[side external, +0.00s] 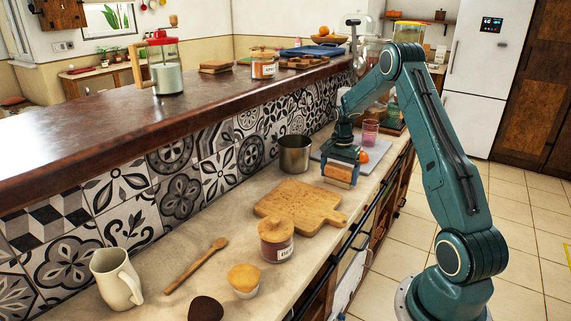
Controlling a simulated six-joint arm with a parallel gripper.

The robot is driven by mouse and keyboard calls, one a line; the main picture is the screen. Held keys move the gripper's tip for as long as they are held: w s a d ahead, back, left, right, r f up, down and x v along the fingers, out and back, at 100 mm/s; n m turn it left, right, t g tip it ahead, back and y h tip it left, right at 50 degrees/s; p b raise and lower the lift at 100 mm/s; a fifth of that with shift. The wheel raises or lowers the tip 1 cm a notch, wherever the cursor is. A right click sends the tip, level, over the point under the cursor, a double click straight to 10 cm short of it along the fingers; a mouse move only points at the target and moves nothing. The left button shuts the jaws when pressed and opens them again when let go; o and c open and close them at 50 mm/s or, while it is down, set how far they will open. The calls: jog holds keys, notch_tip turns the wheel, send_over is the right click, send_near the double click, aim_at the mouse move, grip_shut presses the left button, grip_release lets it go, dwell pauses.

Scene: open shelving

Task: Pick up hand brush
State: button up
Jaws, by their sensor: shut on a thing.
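My gripper (342,158) is at the right part of the lower counter, pointing down. It is shut on a light wooden block-shaped thing, which appears to be the hand brush (339,175). The brush sits low between the fingers, near the counter's front edge. The fingers cover part of it, and its bristles cannot be made out. Whether it touches the counter or is just above it, I cannot tell.
An orange fruit (364,157) and a pink glass (370,132) stand close behind the gripper, by a grey board. A metal pot (295,154), a wooden cutting board (298,206) and a lidded jar (276,242) stand nearer the camera. The raised bar (190,119) runs alongside.

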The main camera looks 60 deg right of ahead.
aim_at(338, 167)
notch_tip(338, 167, up, 20)
dwell(0.6)
dwell(0.5)
jog(key=shift+o, duration=0.7)
jog(key=s+a+f, duration=0.2)
jog(key=a+f, duration=0.8)
jog(key=a, duration=0.4)
jog(key=shift+s+a, duration=0.15)
jog(key=shift+s, duration=0.05)
